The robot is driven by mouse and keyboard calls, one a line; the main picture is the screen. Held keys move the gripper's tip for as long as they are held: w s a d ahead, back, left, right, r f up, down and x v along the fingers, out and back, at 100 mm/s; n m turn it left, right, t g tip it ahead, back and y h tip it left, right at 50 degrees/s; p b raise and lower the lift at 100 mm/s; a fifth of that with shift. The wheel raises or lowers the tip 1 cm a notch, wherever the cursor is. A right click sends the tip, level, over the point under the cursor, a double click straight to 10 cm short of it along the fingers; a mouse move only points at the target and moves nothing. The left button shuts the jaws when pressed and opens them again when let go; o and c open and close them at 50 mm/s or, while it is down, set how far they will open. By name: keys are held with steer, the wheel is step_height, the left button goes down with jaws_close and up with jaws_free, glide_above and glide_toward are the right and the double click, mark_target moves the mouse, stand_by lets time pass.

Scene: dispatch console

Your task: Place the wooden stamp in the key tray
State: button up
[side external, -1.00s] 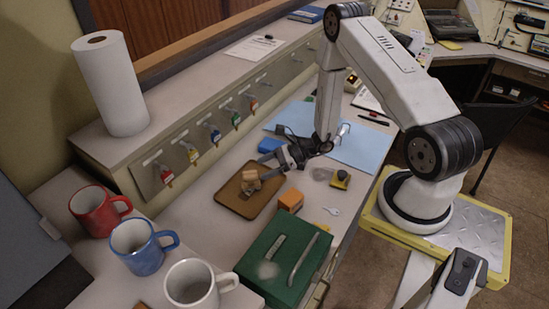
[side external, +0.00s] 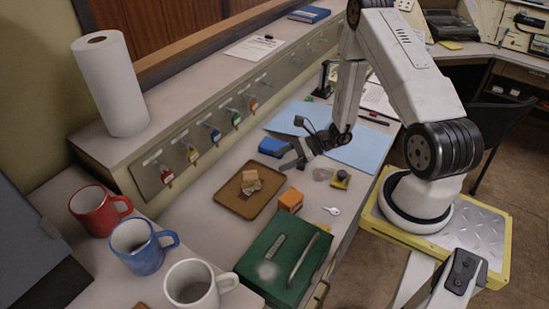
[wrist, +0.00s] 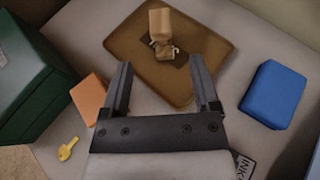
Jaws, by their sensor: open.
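The wooden stamp (side external: 250,181) is a light-wood piece lying in the brown key tray (side external: 233,203). In the wrist view the stamp (wrist: 159,24) is within the far part of the tray (wrist: 207,48), clear of its edges. My gripper (side external: 288,161) is open and empty, above and to the right of the tray in the side view. In the wrist view the two fingers of my gripper (wrist: 160,70) are spread wide, with the stamp beyond their tips and touching neither.
A blue box (side external: 272,146) and an orange box (side external: 291,200) flank the tray. A green metal box (side external: 300,270) stands in front, near a small key (side external: 331,210). Red, blue and white mugs (side external: 140,245) are at the lower left. Keys hang on the panel behind.

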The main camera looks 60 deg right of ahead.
steer(key=s+a+r+n+g+h, duration=0.3)
steer(key=r+n, duration=0.5)
steer(key=n, duration=0.5)
steer(key=s+a+r+n+g+h, duration=0.3)
steer(key=a+r+n+h, duration=0.3)
steer(key=n, duration=0.8)
step_height(320, 180, up, 3)
steer(key=shift+s+a+r+g+h, duration=0.1)
steer(key=shift+s+a+g+h, duration=0.35)
steer(key=shift+a, duration=0.6)
